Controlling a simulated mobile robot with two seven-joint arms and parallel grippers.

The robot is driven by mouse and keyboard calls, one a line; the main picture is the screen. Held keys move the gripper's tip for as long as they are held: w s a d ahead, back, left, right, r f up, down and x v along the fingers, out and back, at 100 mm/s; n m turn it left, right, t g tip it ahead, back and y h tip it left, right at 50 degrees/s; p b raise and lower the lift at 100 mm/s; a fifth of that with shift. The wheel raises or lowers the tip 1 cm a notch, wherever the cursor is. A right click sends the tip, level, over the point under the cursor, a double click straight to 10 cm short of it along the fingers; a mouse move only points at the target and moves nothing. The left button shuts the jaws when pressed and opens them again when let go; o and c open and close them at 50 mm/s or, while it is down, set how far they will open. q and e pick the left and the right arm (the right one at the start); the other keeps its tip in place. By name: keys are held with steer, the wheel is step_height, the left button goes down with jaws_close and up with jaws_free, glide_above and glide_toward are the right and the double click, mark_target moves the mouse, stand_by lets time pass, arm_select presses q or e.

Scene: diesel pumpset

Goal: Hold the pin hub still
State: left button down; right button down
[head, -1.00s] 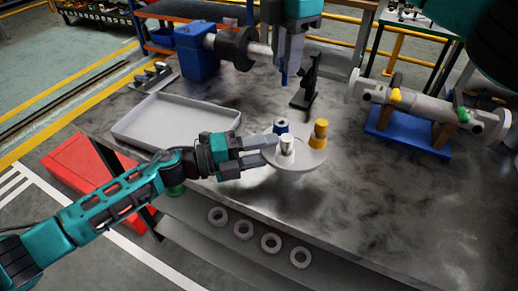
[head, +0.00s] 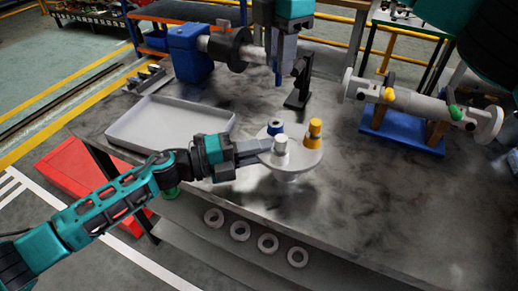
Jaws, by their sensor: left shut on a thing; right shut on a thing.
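The pin hub (head: 305,161) is a pale grey round disc on a stand near the table's front edge. It carries a blue pin (head: 275,127), a white pin (head: 281,145) and a yellow pin (head: 314,133). My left gripper (head: 262,152) reaches in from the left and is shut on the hub's left side, close to the white pin. The fingertips' exact contact is hard to see. My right gripper (head: 279,68) points down above the back of the table, away from the hub. It is shut on a narrow blue piece, mostly hidden by the fingers.
A grey tray (head: 122,141) lies left of the hub. A black upright stand (head: 298,88) is behind the hub. A pale flanged pipe on a blue cradle (head: 405,136) stands at the right. Several rings (head: 268,243) lie on the shelf below. The table's front right is clear.

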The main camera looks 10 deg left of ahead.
stand_by(0.7)
arm_select(q)
steer(key=c, duration=1.2)
jaws_free()
steer(key=shift+c, duration=0.2)
jaws_close()
stand_by(0.5)
